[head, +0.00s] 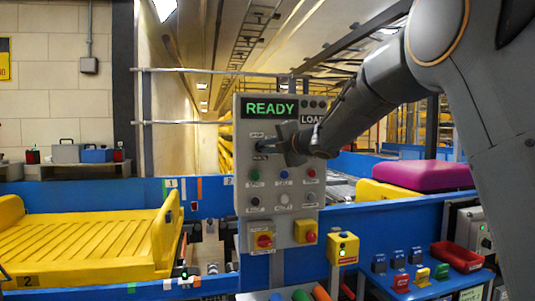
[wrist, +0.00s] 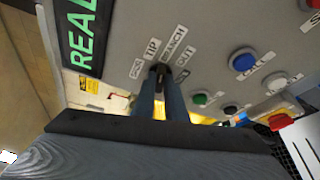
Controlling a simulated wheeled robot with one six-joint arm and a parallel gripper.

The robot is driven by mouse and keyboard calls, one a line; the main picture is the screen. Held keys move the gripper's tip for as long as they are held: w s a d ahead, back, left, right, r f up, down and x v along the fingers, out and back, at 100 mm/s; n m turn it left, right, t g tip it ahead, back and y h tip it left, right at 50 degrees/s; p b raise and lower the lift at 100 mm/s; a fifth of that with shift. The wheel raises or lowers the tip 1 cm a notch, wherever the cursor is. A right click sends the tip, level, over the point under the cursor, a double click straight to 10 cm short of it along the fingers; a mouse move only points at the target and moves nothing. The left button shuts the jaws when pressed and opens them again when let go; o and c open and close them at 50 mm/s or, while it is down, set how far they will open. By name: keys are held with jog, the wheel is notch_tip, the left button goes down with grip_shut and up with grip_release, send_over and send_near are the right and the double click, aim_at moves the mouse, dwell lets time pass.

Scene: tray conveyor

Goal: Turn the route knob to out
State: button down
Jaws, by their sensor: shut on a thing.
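The route knob (wrist: 160,72) is a small dark knob on the grey control panel (wrist: 215,50). In the wrist view its labels fan around its top: a leftmost one hard to read, then TIP, BRANCH and OUT at the right. My gripper (wrist: 160,88) is shut on the knob, one finger on each side of it. The fingers hide part of the knob, and I cannot tell clearly which label it points at. In the head view my gripper (head: 272,147) reaches the upper part of the panel from the right, below the READY display (head: 270,109).
Green (wrist: 200,98) and blue (wrist: 242,60) buttons sit close to my fingers. A yellow tray (head: 85,240) lies on the conveyor at left. A purple item (head: 424,175) lies on a yellow tray at right.

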jog(key=m+t+b, duration=0.1)
jog(key=m+b, duration=0.2)
jog(key=m+t+y+b, duration=0.1)
jog(key=m+b, duration=0.2)
jog(key=f+m+t+b, duration=0.1)
jog(key=m+b, duration=0.1)
jog(key=m, duration=0.1)
jog(key=shift+f+y+b, duration=0.1)
jog(key=shift+y+b, duration=0.2)
jog(key=shift+b, duration=0.1)
dwell(0.4)
jog(key=c, duration=1.8)
grip_release()
